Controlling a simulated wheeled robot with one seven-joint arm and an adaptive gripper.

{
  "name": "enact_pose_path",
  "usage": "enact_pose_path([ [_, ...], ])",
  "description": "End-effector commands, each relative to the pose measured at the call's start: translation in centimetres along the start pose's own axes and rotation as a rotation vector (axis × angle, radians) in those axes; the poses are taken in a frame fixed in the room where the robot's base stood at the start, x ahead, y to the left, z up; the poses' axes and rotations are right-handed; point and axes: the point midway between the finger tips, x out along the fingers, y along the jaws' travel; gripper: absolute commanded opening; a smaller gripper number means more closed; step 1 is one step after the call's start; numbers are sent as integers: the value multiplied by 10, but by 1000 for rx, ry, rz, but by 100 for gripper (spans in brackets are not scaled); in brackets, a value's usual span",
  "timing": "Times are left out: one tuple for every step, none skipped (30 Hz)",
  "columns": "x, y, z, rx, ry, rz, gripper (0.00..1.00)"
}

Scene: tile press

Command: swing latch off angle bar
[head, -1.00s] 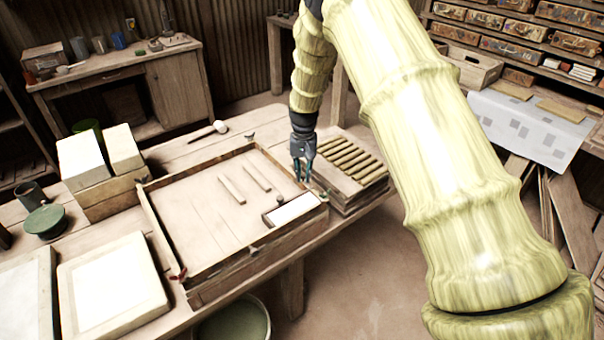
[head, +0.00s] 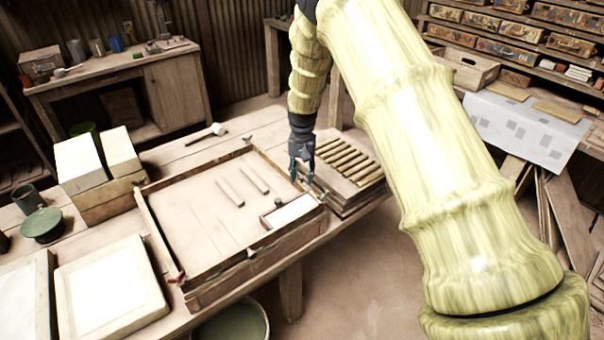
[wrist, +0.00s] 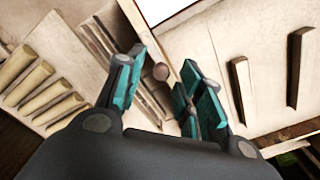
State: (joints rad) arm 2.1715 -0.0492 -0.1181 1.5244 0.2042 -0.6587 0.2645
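My gripper (head: 302,172) is at the right corner of the shallow wooden frame (head: 222,278) on the bench. In the wrist view its teal fingers (wrist: 158,88) are apart, either side of a small round brown knob (wrist: 161,71) on the frame's edge. I cannot tell whether they touch it. The knob may be the latch's; the latch arm is not clear. Wooden bars (head: 152,222) edge the frame; which is the angle bar is unclear. A small red fitting (head: 177,279) sits at the near left corner.
A stack of boards with ribbed pieces (head: 350,160) stands right beside my gripper. Two loose strips (head: 229,191) and a white tile (head: 288,212) lie within the frame. Pale blocks (head: 80,165), a green-lidded pot (head: 42,224) and a white slab (head: 110,292) occupy the bench's left.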

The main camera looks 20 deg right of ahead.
Motion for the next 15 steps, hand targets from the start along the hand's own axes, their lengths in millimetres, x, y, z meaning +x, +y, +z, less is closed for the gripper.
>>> enact_pose_path([
  [1,0,0,0,-1,0,38],
  [1,0,0,0,-1,0,38],
  [1,0,1,0,-2,0,38],
  [1,0,1,0,-2,0,38],
  [1,0,1,0,-2,0,38],
  [1,0,1,-1,-2,0,38],
  [1,0,1,-1,-2,0,38],
  [0,0,1,-1,-2,0,38],
  [-1,0,1,-1,-2,0,38],
  [-3,0,1,-1,-2,0,38],
  [-5,0,1,-1,-2,0,38],
  [-9,0,1,-1,-1,0,38],
  [-13,0,1,-1,-1,0,38],
  [-17,0,0,-1,-1,0,38],
  [-24,0,0,-1,0,-1,38],
])
